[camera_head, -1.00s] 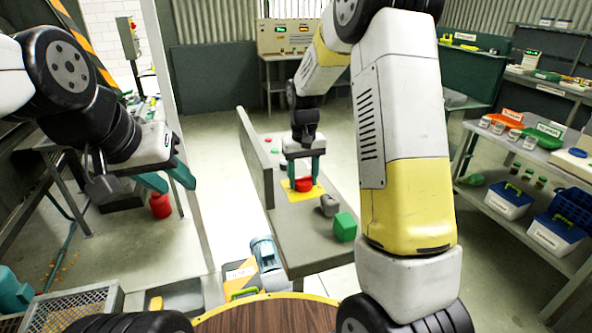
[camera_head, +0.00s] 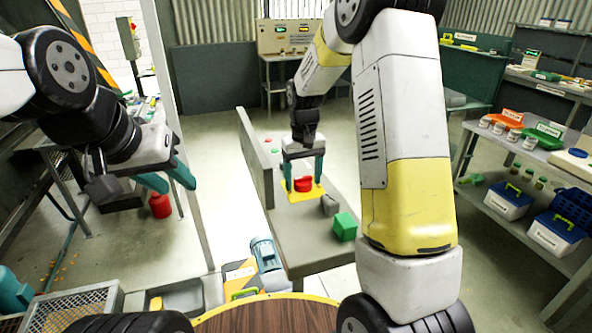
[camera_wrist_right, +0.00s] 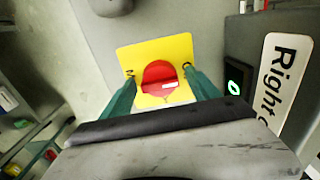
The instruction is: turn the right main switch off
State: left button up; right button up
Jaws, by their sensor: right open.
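The right main switch is a red knob (camera_head: 303,185) on a yellow plate (camera_head: 316,194), set on a grey panel (camera_head: 300,242). In the right wrist view the red knob (camera_wrist_right: 160,76) sits at the middle of the yellow plate (camera_wrist_right: 165,50), with a small white mark on it. My right gripper (camera_head: 303,182) is open, with its teal fingers on either side of the knob. In the right wrist view its fingers (camera_wrist_right: 162,90) flank the knob; I cannot tell whether they touch it. My left gripper (camera_head: 172,182) hangs at the left, open and empty, away from the panel.
A grey knob (camera_head: 330,205) and a green block-shaped button (camera_head: 344,227) stand on the panel close to the switch. A lit green button (camera_wrist_right: 235,87) and a "Right" label (camera_wrist_right: 282,85) are beside it in the wrist view. A shelf (camera_head: 490,155) with boxes stands at right.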

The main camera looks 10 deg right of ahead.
aim_at(303, 177)
jog(key=shift+r, duration=0.1)
notch_tip(303, 177, up, 8)
jog(key=shift+f, duration=0.15)
dwell(0.4)
